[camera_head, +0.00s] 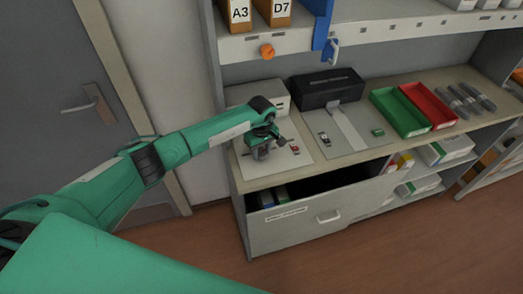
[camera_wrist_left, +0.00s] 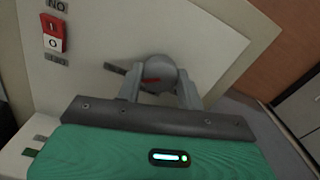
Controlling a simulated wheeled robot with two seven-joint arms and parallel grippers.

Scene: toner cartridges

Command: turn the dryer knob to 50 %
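The dryer knob (camera_wrist_left: 160,75) is grey and round with a red mark, on a pale panel in the left wrist view. My left gripper (camera_wrist_left: 160,86) has one finger at each side of the knob, with the tips at its edges. I cannot tell whether they press on it. In the head view my left gripper (camera_head: 262,150) is low over the pale panel (camera_head: 255,172) and hides the knob. A red and white rocker switch (camera_wrist_left: 53,34) marked 1 and 0 is on the same panel; it also shows in the head view (camera_head: 294,149). My right gripper is not in view.
A black box (camera_head: 327,88) stands behind a second grey panel. A green tray (camera_head: 398,111) and a red tray (camera_head: 428,106) are farther right. A shelf with an orange knob (camera_head: 267,51) hangs above. A drawer (camera_head: 300,228) below the counter is partly open.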

